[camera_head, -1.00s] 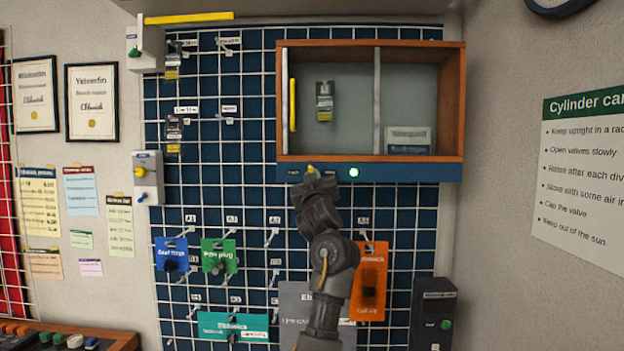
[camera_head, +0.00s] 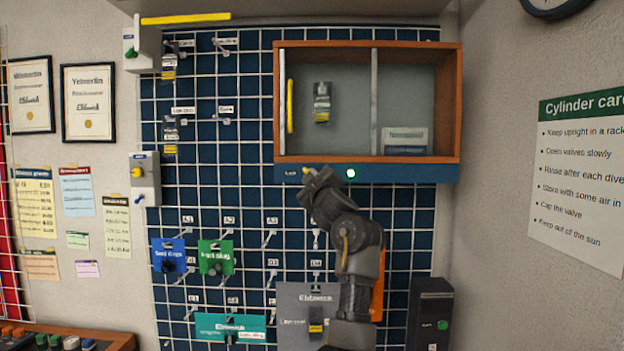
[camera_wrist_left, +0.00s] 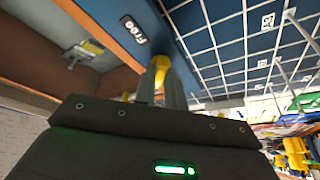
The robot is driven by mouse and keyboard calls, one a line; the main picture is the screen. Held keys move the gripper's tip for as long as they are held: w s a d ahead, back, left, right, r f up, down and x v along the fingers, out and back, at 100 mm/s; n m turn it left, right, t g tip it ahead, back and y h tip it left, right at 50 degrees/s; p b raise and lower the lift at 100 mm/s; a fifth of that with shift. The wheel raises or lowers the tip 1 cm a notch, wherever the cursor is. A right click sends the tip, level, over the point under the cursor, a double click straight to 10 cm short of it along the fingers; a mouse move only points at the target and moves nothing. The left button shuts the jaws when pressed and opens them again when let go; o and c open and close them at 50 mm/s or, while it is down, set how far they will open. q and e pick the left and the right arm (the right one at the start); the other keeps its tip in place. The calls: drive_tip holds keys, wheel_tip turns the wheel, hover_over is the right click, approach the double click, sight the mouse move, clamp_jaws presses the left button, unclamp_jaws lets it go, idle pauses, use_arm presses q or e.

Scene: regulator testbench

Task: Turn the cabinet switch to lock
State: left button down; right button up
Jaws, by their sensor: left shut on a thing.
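The cabinet (camera_head: 367,159) is an open wooden box with a blue strip (camera_head: 410,173) along its lower front. The yellow cabinet switch (camera_head: 308,169) sticks out of this strip, left of a lit green lamp (camera_head: 351,174). My left gripper (camera_head: 311,178) reaches up to the switch from below, tilted. In the left wrist view, the fingers (camera_wrist_left: 160,82) are shut on the yellow switch (camera_wrist_left: 161,64). A label reading "Free" (camera_wrist_left: 133,30) shows beside it. The gripper hides the label right of the switch in the head view. My right gripper is not in view.
A dark blue grid board (camera_head: 205,215) is behind, with hooks, a blue card (camera_head: 168,255), a green card (camera_head: 215,257) and a teal card (camera_head: 230,325). A grey card (camera_head: 300,300) hangs beside my forearm. A dark box (camera_head: 430,310) stands at lower right.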

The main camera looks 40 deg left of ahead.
use_arm(q)
drive_tip(key=shift+f, duration=0.1)
drive_tip(key=c, duration=1.5)
unclamp_jaws()
drive_tip(key=shift+o, duration=0.2)
drive_tip(key=shift+d, duration=0.1)
drive_tip(key=b+v, duration=0.5)
drive_tip(key=v, duration=0.5)
drive_tip(key=shift+d, duration=0.25)
drive_tip(key=shift+s+f, duration=0.1)
